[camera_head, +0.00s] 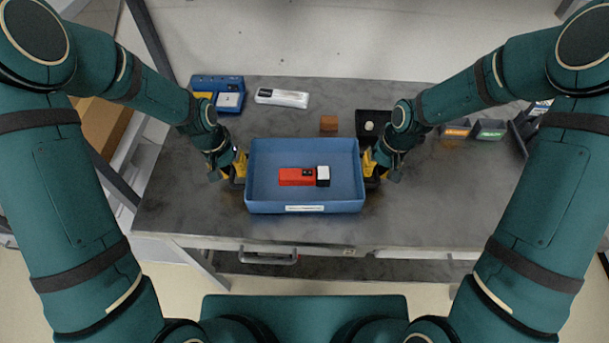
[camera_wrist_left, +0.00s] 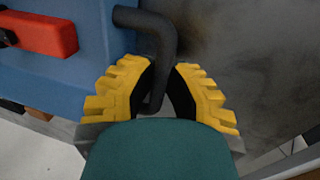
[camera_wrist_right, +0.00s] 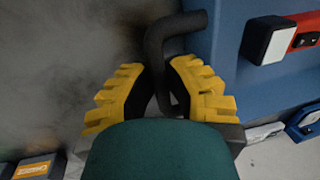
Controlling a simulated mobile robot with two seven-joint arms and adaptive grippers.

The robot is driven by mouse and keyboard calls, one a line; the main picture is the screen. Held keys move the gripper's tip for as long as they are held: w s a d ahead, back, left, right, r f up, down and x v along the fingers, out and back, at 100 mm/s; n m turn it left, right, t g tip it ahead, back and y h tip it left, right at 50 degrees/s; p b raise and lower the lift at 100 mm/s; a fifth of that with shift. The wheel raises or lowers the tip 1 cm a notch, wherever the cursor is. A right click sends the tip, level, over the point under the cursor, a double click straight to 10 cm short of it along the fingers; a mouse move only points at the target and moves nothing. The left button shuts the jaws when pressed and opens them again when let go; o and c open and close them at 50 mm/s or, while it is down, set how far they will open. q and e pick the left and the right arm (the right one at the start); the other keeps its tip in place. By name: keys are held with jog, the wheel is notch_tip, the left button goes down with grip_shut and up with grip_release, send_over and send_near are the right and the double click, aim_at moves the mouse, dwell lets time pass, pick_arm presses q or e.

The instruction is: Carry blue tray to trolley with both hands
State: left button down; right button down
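The blue tray (camera_head: 257,205) is at the middle of the grey table near its front edge, level; I cannot tell whether it rests on the top or hangs just above. The finger pads partly hide both handles.
The table (camera_head: 430,205) is bare right of the tray. Small labelled bins (camera_head: 489,130) stand at right. A drawer handle (camera_head: 268,256) juts out in front.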

pick_arm(q)
jog(key=shift+r, duration=0.15)
pick_arm(e)
jog(key=shift+r, duration=0.15)
